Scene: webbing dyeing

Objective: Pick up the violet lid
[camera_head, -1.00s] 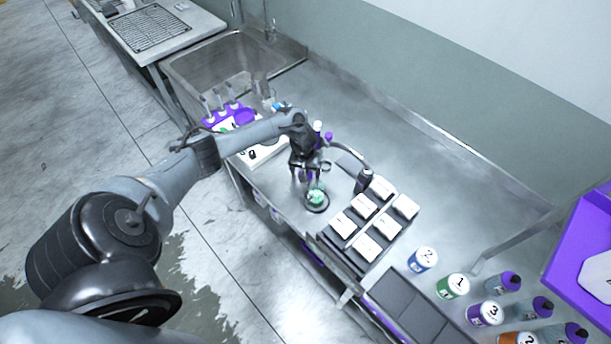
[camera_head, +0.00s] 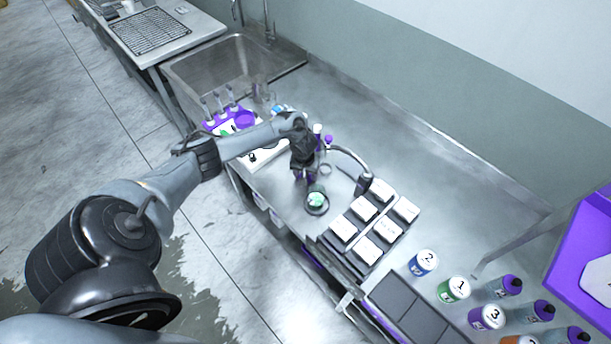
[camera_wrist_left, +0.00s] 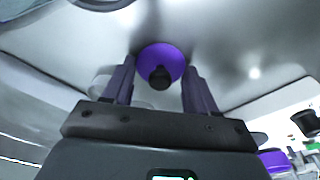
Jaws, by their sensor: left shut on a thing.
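The violet lid (camera_wrist_left: 160,60) is a round violet disc with a black knob, between the two fingers in the left wrist view. My left gripper (camera_wrist_left: 158,88) is shut on it. In the head view, my left gripper (camera_head: 305,178) points down over the bench, just behind a small dark round dish (camera_head: 317,211) with green contents. The lid is mostly hidden there by the gripper, and its exact height over the bench cannot be told. My right gripper is not in view.
A black stand (camera_head: 364,184) with a curved arm is right of the gripper, beside a tray of white-topped boxes (camera_head: 366,208). Numbered cans (camera_head: 453,288) and bottles stand at front right. A sink (camera_head: 230,68) is behind left.

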